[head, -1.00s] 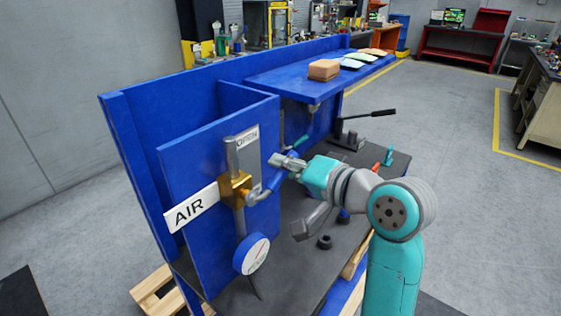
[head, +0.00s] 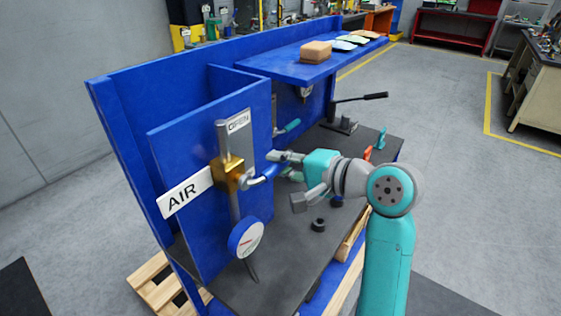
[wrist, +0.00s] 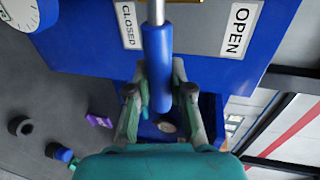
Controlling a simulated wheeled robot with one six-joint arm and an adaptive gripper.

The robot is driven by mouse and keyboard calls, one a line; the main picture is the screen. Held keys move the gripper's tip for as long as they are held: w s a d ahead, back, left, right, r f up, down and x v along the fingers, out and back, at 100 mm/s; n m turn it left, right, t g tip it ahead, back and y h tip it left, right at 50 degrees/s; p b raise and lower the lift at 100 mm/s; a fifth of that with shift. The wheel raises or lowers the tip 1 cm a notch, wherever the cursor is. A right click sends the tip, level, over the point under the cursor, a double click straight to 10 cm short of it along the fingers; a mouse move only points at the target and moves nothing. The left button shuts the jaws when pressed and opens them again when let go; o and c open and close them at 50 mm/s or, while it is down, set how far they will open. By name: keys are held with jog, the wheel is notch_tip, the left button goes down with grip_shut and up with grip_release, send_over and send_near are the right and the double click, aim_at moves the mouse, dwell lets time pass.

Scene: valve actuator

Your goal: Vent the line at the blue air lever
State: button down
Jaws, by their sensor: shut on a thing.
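The blue air lever (head: 262,175) sticks out to the right from a brass valve (head: 228,174) on the blue panel, beside the AIR sign (head: 185,192). My gripper (head: 290,179) is at the lever's outer end, one finger above and one below in the head view. In the wrist view the lever's blue sleeve (wrist: 157,60) runs down between the two fingers of my gripper (wrist: 161,95), which is shut on it. The lever lies between the CLOSED plate (wrist: 128,25) and the OPEN plate (wrist: 239,29).
A pressure gauge (head: 246,238) sits below the valve. Black caps (head: 318,225) lie on the dark bench top. A black-handled lever (head: 360,98) stands further back. A blue shelf (head: 290,68) carries a brown block (head: 316,52). Open floor lies to the right.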

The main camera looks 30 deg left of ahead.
jog(key=shift+f, duration=0.15)
jog(key=c, duration=1)
grip_release()
jog(key=v, duration=1.2)
